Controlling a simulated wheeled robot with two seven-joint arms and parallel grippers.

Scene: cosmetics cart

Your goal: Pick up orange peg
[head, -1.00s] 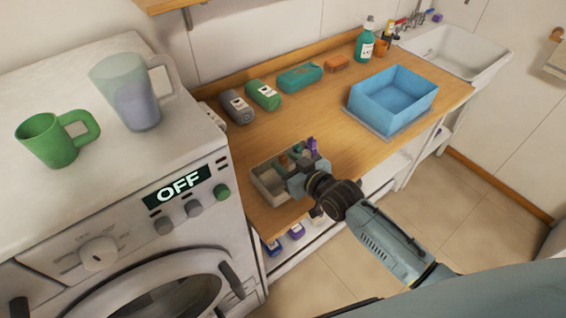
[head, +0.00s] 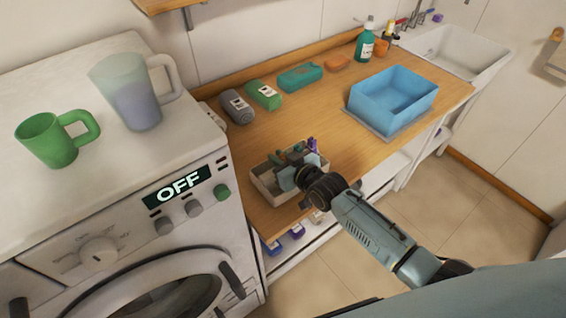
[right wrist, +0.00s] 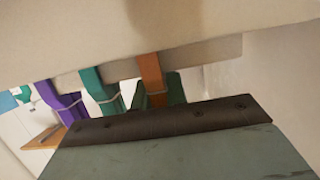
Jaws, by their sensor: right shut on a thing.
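The orange peg (right wrist: 151,75) shows in the right wrist view, upright against the beige rim of the peg basket, just beyond the dark edge of my gripper. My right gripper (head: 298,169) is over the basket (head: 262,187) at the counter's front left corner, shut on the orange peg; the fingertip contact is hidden. In the head view the gripper covers the orange peg. Beside it in the wrist view are a purple peg (right wrist: 66,100), a teal peg (right wrist: 101,92) and a green peg (right wrist: 175,88). My left gripper is out of view.
A blue tub (head: 392,97) stands on the counter's right part. Rolled towels (head: 238,106), a teal pack (head: 300,77) and an orange soap (head: 337,62) line the back. The washing machine (head: 60,215) is at left. The middle of the counter (head: 310,115) is clear.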

